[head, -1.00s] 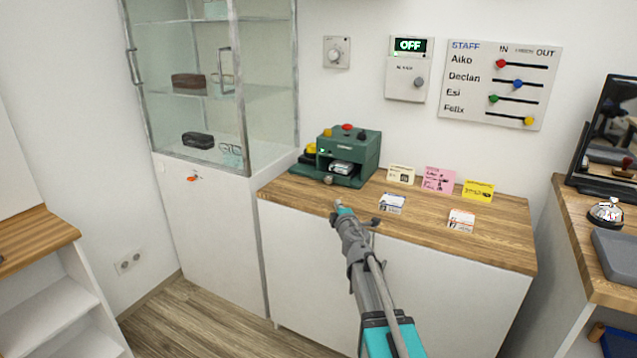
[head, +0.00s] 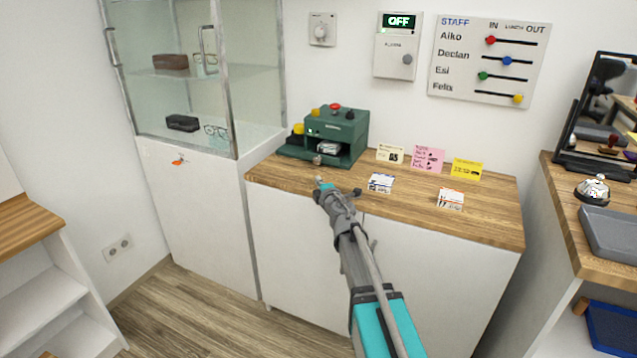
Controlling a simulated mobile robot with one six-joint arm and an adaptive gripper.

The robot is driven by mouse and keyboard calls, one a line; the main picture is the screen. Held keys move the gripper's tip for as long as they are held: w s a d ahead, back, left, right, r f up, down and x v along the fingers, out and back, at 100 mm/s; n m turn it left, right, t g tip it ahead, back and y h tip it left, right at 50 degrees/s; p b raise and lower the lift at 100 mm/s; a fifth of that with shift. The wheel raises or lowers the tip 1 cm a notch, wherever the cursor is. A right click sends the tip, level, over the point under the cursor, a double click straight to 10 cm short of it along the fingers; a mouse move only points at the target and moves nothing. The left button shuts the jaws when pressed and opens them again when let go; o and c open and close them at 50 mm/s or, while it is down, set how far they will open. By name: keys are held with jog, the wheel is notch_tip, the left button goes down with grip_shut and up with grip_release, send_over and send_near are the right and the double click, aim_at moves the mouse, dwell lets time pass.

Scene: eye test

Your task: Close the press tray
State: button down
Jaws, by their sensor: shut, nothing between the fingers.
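The green press (head: 350,128) stands at the left back of the wooden counter, with red, yellow and dark buttons on top. Its green tray (head: 300,155) sticks out at the front, with a round metal knob (head: 318,160) on its front. A silvery object (head: 328,147) shows in the press opening, above the tray. My gripper (head: 321,184) is shut and empty, near the counter's front edge. It appears just in front of the knob, with a small gap between them in the picture. My wrist hides part of the fingers.
A glass cabinet (head: 190,150) rises at the left. An alarm box (head: 398,55) reading OFF and a staff board (head: 488,60) hang on the wall.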

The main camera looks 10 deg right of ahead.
aim_at(321, 158)
jog(key=w, duration=0.3)
jog(key=w+a, duration=0.1)
jog(key=w, duration=0.4)
jog(key=shift+w+a, duration=0.15)
jog(key=shift+w, duration=0.25)
jog(key=shift+w+d, duration=1.2)
jog(key=shift+w, duration=0.15)
jog(key=shift+w+d, duration=0.7)
jog(key=shift+w, duration=0.3)
jog(key=shift+w+d, duration=0.7)
jog(key=shift+w, duration=0.25)
jog(key=shift+s, duration=0.1)
